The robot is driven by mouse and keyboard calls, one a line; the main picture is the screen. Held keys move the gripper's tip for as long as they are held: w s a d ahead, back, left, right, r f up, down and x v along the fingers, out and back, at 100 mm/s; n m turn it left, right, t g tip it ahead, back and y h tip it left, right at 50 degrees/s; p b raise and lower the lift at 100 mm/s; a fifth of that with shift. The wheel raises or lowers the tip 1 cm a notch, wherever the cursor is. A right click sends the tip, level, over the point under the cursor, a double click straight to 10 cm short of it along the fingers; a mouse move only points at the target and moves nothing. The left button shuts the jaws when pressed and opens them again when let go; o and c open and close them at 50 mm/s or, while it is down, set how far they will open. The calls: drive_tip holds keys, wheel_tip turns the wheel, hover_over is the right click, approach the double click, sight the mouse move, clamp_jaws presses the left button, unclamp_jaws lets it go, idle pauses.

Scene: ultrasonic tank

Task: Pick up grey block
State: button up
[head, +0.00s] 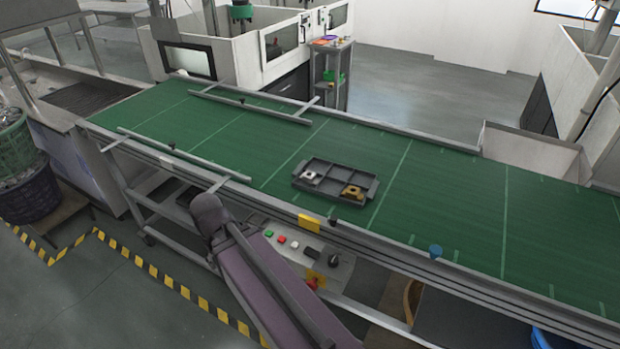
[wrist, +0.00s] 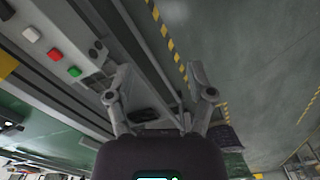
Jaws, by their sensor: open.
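A light grey block (head: 311,178) sits in the left part of a dark grey tray (head: 330,166) on the green conveyor belt. A brass-coloured block (head: 352,191) sits in the right part of the same tray. My gripper (wrist: 160,96) shows in the wrist view with its two fingers spread wide and nothing between them. It is away from the tray, near the conveyor's side and control panel. In the head view my arm is at the front of the conveyor, and the gripper itself cannot be made out. The grey block cannot be made out in the wrist view.
Metal guide rails (head: 249,107) stand over the belt's left part. A control panel (head: 296,250) with coloured buttons is on the conveyor's front side, beside my arm. A yellow box (head: 309,223) is on the front edge. The belt around the tray is clear.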

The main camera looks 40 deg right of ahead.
drive_tip(key=w+d+n+t+h+b, duration=0.1)
drive_tip(key=w+d+n+h+b, duration=0.2)
drive_tip(key=d+n, duration=0.4)
drive_tip(key=w+d+n+t+h+b, duration=0.1)
drive_tip(key=w+d+n+h+b, duration=0.3)
drive_tip(key=d, duration=0.9)
drive_tip(key=w+d+n+t+h+b, duration=0.1)
drive_tip(key=w+d+n+h+b, duration=0.3)
drive_tip(key=w+d+n, duration=0.3)
drive_tip(key=shift+d+n+t+h, duration=0.4)
drive_tip(key=shift+d+n+h, duration=0.4)
drive_tip(key=shift+d+n, duration=0.9)
drive_tip(key=shift+w+d+r, duration=0.15)
drive_tip(key=shift+d+r, duration=0.1)
drive_tip(key=shift+d, duration=0.3)
drive_tip(key=b, duration=0.3)
approach(309, 174)
drive_tip(key=x, duration=0.4)
drive_tip(key=shift+w+a+f, duration=0.1)
drive_tip(key=shift+f, duration=0.05)
drive_tip(key=shift+w+d+f, duration=0.15)
drive_tip(key=shift+d, duration=0.35)
